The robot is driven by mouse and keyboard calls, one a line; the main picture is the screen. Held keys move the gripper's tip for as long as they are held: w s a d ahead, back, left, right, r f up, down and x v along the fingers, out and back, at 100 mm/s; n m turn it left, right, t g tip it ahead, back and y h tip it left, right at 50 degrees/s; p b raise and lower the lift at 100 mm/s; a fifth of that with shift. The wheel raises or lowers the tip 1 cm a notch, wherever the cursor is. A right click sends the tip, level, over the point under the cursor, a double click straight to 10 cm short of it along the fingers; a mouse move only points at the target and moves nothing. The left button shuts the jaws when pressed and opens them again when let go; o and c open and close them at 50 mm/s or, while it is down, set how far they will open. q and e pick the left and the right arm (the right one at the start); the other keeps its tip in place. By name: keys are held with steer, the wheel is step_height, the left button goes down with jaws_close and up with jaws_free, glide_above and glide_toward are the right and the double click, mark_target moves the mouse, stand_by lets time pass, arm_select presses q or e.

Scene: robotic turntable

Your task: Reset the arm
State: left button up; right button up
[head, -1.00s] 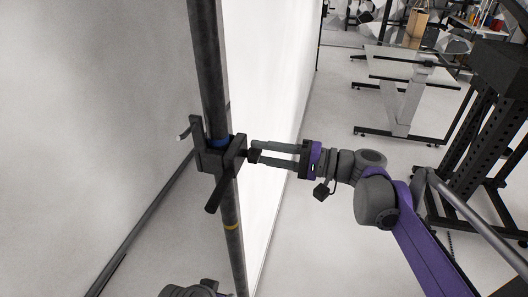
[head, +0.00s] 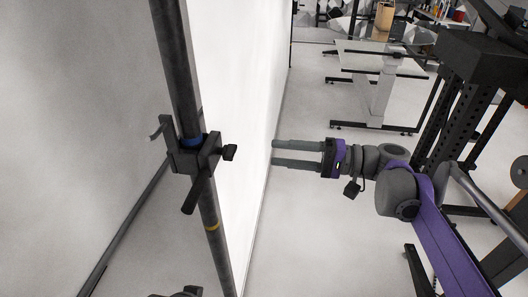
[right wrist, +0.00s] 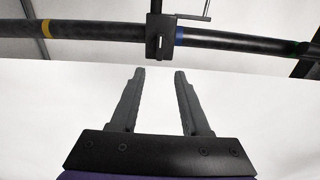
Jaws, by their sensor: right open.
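My right gripper (head: 274,153) is open and empty, pointing left with its two fingers apart. It is clear of the dark pole (head: 180,75) and stands to the right of the black clamp (head: 191,154) on it. The clamp has a small knob (head: 229,152) on its right side and a handle pointing down. In the right wrist view the open fingers (right wrist: 159,75) point at the clamp (right wrist: 161,36) with a gap between. My left gripper cannot be made out; only a dark part shows at the bottom edge of the head view.
A white panel (head: 238,60) stands behind the pole. A grey-white table frame (head: 352,55) stands at the back right. A black perforated steel stand (head: 455,110) is at the right. The floor between the panel and the table is open.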

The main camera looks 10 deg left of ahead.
steer(key=shift+d, duration=0.45)
steer(key=shift+s, duration=0.1)
steer(key=s+d+f+m+t+h, duration=0.15)
steer(key=s+d+f+h, duration=0.25)
steer(key=s+f+h, duration=0.95)
arm_select(q)
steer(key=shift+w+r+p, duration=0.2)
steer(key=shift+r+p, duration=0.45)
steer(key=shift+r, duration=0.15)
steer(key=shift+c, duration=0.6)
steer(key=shift+a, duration=0.1)
arm_select(e)
steer(key=s+d+f+n+t+h, duration=0.1)
steer(key=s+d+f+h, duration=0.1)
steer(key=d+f, duration=0.5)
steer(key=s+d+f+n+t+h, duration=0.1)
steer(key=s+d+f+t+h, duration=0.1)
steer(key=s+d+f, duration=0.3)
steer(key=shift+s+d+f, duration=0.25)
steer(key=shift+d+f, duration=0.65)
steer(key=shift+d, duration=0.15)
